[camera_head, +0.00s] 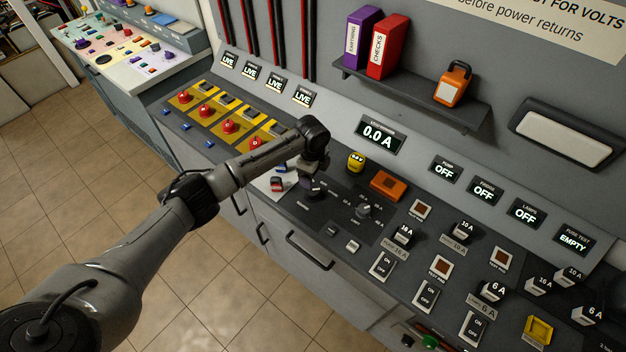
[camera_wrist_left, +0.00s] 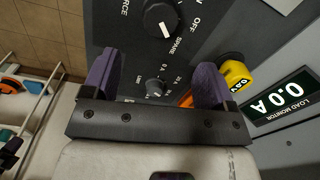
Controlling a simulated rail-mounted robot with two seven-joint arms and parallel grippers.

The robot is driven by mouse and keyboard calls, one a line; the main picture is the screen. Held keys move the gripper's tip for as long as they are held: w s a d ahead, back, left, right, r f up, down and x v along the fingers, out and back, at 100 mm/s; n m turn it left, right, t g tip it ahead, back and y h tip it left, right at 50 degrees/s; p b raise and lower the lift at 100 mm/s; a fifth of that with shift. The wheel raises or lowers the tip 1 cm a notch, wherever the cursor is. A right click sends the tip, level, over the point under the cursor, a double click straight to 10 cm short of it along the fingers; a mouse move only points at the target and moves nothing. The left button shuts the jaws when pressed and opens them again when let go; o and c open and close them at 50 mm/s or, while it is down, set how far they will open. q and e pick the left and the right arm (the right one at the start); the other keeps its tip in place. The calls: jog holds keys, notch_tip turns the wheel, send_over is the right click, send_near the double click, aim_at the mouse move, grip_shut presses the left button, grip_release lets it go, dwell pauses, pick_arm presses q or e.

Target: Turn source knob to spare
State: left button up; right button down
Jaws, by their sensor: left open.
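The source knob (camera_wrist_left: 161,18) is a round black dial on the dark panel, near the top of the left wrist view. Its white mark faces down and slightly right, close to the word SPARE; I cannot tell whether it lines up exactly. In the head view the knob (camera_head: 314,188) is partly hidden by my left arm. My left gripper (camera_wrist_left: 157,70) is open and empty, its purple fingers apart and short of the knob in the picture. In the head view the gripper (camera_head: 304,172) is over the panel by the knob, mostly hidden by the wrist. My right gripper is not in view.
A smaller limit knob (camera_wrist_left: 155,87) shows between the fingers; it also shows in the head view (camera_head: 363,211). A yellow object (camera_head: 355,161) and an orange block (camera_head: 388,185) stand behind it. Red knobs (camera_head: 228,126) are left. The load monitor (camera_head: 379,134) reads 0.0 A.

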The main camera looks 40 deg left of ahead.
pick_arm(q)
jog(key=shift+r, duration=1.6)
